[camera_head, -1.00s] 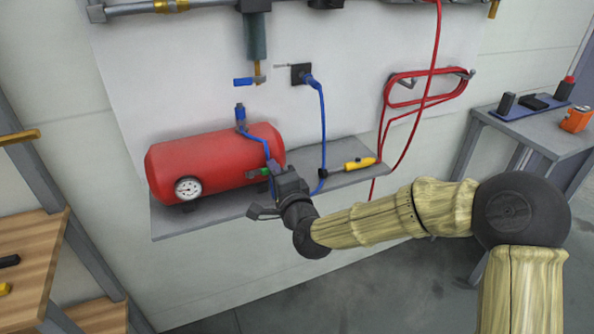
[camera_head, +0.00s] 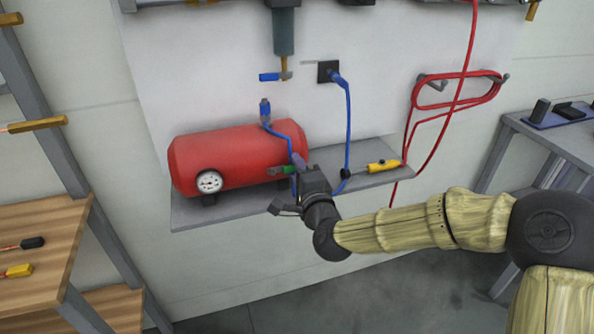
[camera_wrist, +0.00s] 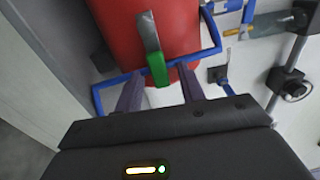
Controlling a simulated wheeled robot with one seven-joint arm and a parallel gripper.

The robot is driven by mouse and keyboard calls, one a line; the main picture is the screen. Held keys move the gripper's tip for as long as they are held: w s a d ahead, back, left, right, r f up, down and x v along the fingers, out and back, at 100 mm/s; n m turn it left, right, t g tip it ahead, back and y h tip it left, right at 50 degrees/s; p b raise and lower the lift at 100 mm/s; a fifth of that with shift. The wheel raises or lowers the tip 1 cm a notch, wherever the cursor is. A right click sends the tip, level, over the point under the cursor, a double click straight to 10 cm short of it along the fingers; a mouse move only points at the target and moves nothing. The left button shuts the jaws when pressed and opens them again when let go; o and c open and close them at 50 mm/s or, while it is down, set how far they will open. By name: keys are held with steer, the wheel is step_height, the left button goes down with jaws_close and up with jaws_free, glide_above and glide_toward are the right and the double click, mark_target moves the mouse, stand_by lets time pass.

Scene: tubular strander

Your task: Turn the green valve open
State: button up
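The green valve handle (camera_head: 282,170) sticks out at the right end of the red tank (camera_head: 225,158). In the wrist view the green handle (camera_wrist: 157,68), with a grey metal lever part, shows between and just beyond my two purple-grey fingers. My gripper (camera_wrist: 160,78) is open, with a finger to each side of the handle. I cannot tell whether either finger touches it. In the head view my gripper (camera_head: 294,168) is at the tank's right end, and its body hides part of the fitting behind.
The tank rests on a grey wall shelf (camera_head: 225,213). A blue hose (camera_head: 348,125) runs close behind my gripper, and a yellow tool (camera_head: 383,166) lies to the right. A red hose (camera_head: 460,90) hangs on the wall. A wooden shelf rack (camera_head: 45,230) stands at left.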

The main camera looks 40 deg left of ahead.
steer(key=shift+s, duration=0.1)
steer(key=v, duration=1.7)
steer(key=shift+d, duration=0.15)
steer(key=shift+s, duration=0.1)
